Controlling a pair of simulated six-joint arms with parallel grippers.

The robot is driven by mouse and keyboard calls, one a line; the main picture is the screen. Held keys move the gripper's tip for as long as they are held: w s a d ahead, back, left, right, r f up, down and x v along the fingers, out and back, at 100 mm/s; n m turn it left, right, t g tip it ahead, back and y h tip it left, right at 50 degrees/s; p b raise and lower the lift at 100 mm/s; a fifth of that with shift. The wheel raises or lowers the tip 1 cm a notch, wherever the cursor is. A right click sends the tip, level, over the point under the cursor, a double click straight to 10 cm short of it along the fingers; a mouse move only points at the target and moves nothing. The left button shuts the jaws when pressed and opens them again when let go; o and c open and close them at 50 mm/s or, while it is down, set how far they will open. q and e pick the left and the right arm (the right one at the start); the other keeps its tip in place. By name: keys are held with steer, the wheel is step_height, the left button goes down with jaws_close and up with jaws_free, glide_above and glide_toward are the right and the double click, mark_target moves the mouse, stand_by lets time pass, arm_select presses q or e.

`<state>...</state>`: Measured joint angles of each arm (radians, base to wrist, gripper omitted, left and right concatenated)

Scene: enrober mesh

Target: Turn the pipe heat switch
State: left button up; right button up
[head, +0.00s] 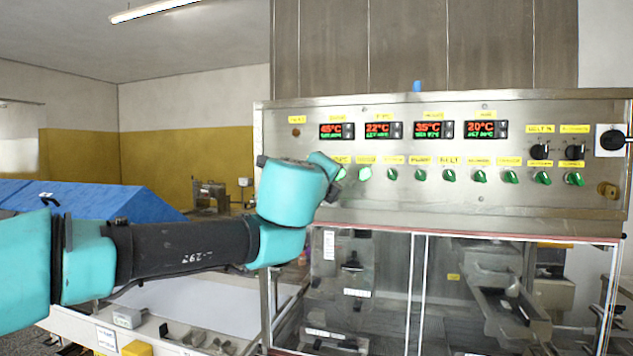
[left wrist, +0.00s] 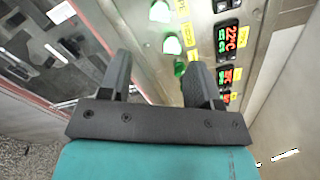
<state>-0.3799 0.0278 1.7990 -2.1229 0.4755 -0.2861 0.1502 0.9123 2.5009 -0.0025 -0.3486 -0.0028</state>
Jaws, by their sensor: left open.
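A row of green switches runs under yellow labels on the steel control panel (head: 290,200). The labels are too small to read surely, so I cannot tell which switch is the pipe heat one. The two leftmost switches, the first (head: 341,174) and the second (head: 365,174), look pale and lit; the third switch (head: 392,174) is darker green. My left gripper (left wrist: 160,70) is open and empty in front of the panel's left part. In the left wrist view, a dark green switch (left wrist: 180,68) shows between its fingers, near the right one. Contact is not visible.
Temperature displays (head: 383,130) sit above the switches. Black knobs (head: 541,152) and more green switches are at the panel's right. A glass-fronted enclosure (head: 375,280) lies below. A blue sloped cover (head: 110,205) is at the left.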

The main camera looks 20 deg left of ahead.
arm_select(q)
steer(key=s, duration=0.5)
steer(key=shift+s+d, duration=0.1)
steer(key=shift+s, duration=0.25)
steer(key=w+d+f+n+g+h, duration=0.1)
steer(key=w+f+n+g, duration=0.2)
steer(key=f, duration=0.9)
steer(key=w+d+f+g+h, duration=0.1)
steer(key=w+f+g, duration=0.3)
steer(key=f, duration=0.7)
step_height(320, 180, down, 24)
steer(key=n+g+h, duration=0.1)
steer(key=n+g, duration=0.4)
steer(key=s+a+f+n+g+h, duration=0.15)
steer(key=s+f+n, duration=0.35)
steer(key=f, duration=0.6)
steer(key=s+a+f+n+g+h, duration=0.15)
steer(key=s+f+n, duration=0.3)
steer(key=f, duration=0.75)
steer(key=s+a+f+n+g+y, duration=0.1)
steer(key=s+a+f+n+g, duration=0.1)
steer(key=s+f+n, duration=0.6)
steer(key=s+f, duration=0.4)
steer(key=s, duration=0.3)
steer(key=shift+s+a+f+y, duration=0.2)
steer(key=shift+a+y, duration=0.15)
steer(key=shift+y, duration=0.05)
